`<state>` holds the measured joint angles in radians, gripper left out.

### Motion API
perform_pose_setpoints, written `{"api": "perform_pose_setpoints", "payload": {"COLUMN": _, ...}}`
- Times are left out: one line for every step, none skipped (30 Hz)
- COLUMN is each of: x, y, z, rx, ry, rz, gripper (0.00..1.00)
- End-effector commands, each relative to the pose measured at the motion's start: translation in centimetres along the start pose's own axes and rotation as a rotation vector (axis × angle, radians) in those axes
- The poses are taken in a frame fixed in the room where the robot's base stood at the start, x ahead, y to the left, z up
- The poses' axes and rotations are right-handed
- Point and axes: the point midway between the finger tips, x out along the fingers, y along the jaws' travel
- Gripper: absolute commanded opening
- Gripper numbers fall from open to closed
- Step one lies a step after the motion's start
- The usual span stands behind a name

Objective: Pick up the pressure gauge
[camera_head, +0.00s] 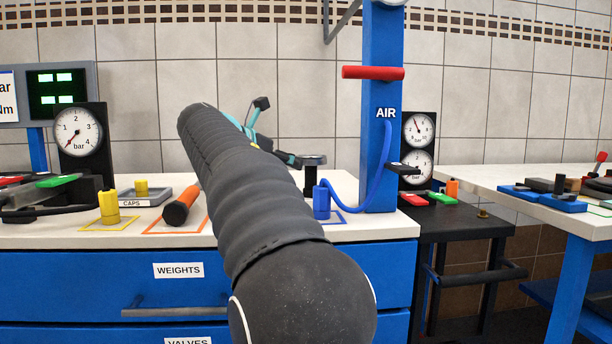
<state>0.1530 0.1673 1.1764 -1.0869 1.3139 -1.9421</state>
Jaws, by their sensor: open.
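My gripper (277,132), teal and black, is partly hidden behind my dark arm. Its two fingers are spread wide, one pointing up and the other low to the right, with nothing seen between them. A small round black piece with a pale rim (314,161) stands on a short stem on the white bench, just right of the lower finger; its face is too edge-on to read. Whether they touch I cannot tell. A larger white dial gauge (78,132) marked bar is on a black panel at left. Two more dials, an upper (418,128) and a lower (417,166), are right of the blue post.
The blue AIR post (381,110) with a red handle (373,73) and blue hose (386,160) rises right of my gripper. A second table (520,182) is at right.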

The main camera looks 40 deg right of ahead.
Motion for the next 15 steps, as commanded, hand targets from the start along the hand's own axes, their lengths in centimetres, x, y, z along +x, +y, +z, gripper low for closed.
{"api": "perform_pose_setpoints", "payload": {"x": 1.2, "y": -0.1, "z": -0.1, "rx": 0.001, "ry": 0.001, "rz": -0.004, "gripper": 0.61}}
{"api": "perform_pose_setpoints", "payload": {"x": 1.7, "y": -0.1, "z": -0.2, "rx": 0.001, "ry": 0.001, "rz": -0.003, "gripper": 0.61}}
{"api": "perform_pose_setpoints", "payload": {"x": 2.4, "y": 0.0, "z": -0.2, "rx": 0.000, "ry": 0.001, "rz": -0.002, "gripper": 0.61}}
{"api": "perform_pose_setpoints", "payload": {"x": 3.0, "y": -0.1, "z": -0.2, "rx": 0.000, "ry": 0.001, "rz": -0.003, "gripper": 0.61}}
{"api": "perform_pose_setpoints", "payload": {"x": 3.4, "y": 0.0, "z": -0.2, "rx": 0.000, "ry": 0.001, "rz": -0.002, "gripper": 0.61}}
{"api": "perform_pose_setpoints", "payload": {"x": 4.0, "y": 0.0, "z": -0.1, "rx": 0.000, "ry": 0.001, "rz": -0.001, "gripper": 0.61}}
{"api": "perform_pose_setpoints", "payload": {"x": 4.3, "y": 0.0, "z": -0.1, "rx": 0.001, "ry": 0.001, "rz": -0.001, "gripper": 0.61}}
{"api": "perform_pose_setpoints", "payload": {"x": 4.7, "y": -0.1, "z": -0.1, "rx": 0.001, "ry": 0.001, "rz": -0.001, "gripper": 0.61}}
{"api": "perform_pose_setpoints", "payload": {"x": 5.0, "y": -0.1, "z": -0.1, "rx": 0.002, "ry": 0.002, "rz": -0.001, "gripper": 0.61}}
{"api": "perform_pose_setpoints", "payload": {"x": 5.3, "y": 0.0, "z": -0.1, "rx": 0.002, "ry": 0.002, "rz": 0.000, "gripper": 0.61}}
{"api": "perform_pose_setpoints", "payload": {"x": 5.4, "y": 0.0, "z": -0.1, "rx": 0.002, "ry": 0.002, "rz": 0.001, "gripper": 0.61}}
{"api": "perform_pose_setpoints", "payload": {"x": 5.6, "y": 0.0, "z": -0.1, "rx": 0.002, "ry": 0.002, "rz": 0.001, "gripper": 0.61}}
{"api": "perform_pose_setpoints", "payload": {"x": 5.7, "y": 0.0, "z": -0.1, "rx": 0.002, "ry": 0.002, "rz": 0.001, "gripper": 0.61}}
{"api": "perform_pose_setpoints", "payload": {"x": 5.8, "y": 0.0, "z": -0.1, "rx": 0.002, "ry": 0.002, "rz": 0.001, "gripper": 0.61}}
{"api": "perform_pose_setpoints", "payload": {"x": 5.9, "y": 0.0, "z": -0.1, "rx": 0.002, "ry": 0.002, "rz": 0.001, "gripper": 0.61}}
